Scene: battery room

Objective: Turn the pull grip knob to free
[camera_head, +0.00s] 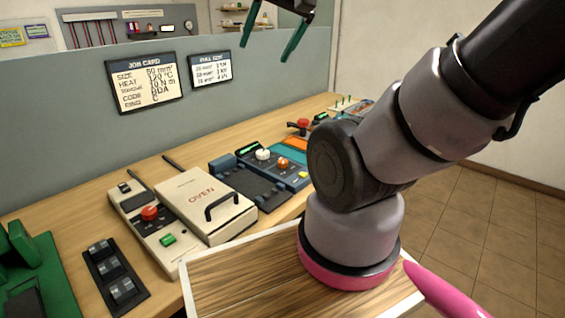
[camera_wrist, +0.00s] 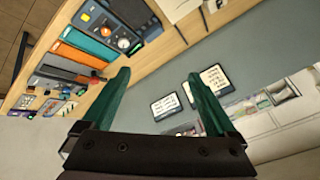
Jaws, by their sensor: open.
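My gripper (camera_head: 265,43) is raised high at the top of the head view, in front of the grey partition, with its two green fingers apart and nothing between them. The fingers also show in the wrist view (camera_wrist: 158,75). No knob is marked legibly as the pull grip. A red knob (camera_head: 303,123) shows small on a device at the far end of the bench. A blue-grey unit (camera_head: 290,174) nearer has a white knob (camera_head: 263,154) and an orange-red knob (camera_head: 283,163); it shows in the wrist view (camera_wrist: 122,28) too. My gripper touches none of them.
A cream oven (camera_head: 205,203) with a black handle stands mid-bench, beside a controller with a red knob (camera_head: 149,213). A wood-topped tray (camera_head: 235,280) lies in front. Black switches (camera_head: 113,276) and a green fixture (camera_head: 30,270) are at left. Cards (camera_head: 147,80) hang on the partition.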

